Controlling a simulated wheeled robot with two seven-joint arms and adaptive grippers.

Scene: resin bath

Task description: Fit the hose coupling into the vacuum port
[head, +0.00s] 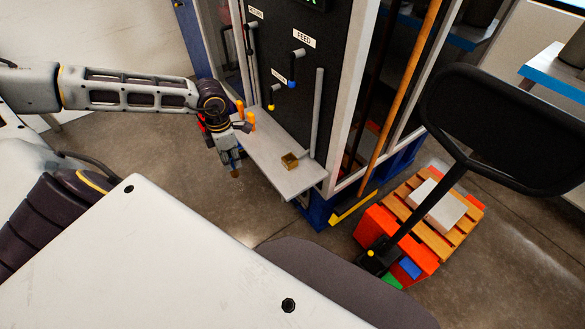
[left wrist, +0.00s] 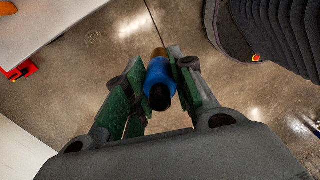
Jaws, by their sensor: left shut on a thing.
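My left gripper (head: 233,163) hangs beside the left edge of the white shelf, over the floor. It is shut on the hose coupling, a blue cylinder (left wrist: 159,80) with a black near end and a brass tip, gripped between green finger pads in the left wrist view. Its brass tip (head: 235,174) points down in the head view. A dark panel (head: 308,85) behind the shelf carries fittings under small labels. One reads FEED; the lower label (head: 279,76) is too small to read surely, so I cannot tell which fitting is the vacuum port. My right gripper is not in view.
The white shelf (head: 265,170) sticks out below the panel and carries a small brass block (head: 290,161). Orange pieces (head: 251,121) show beside my wrist. The floor left of the shelf is clear.

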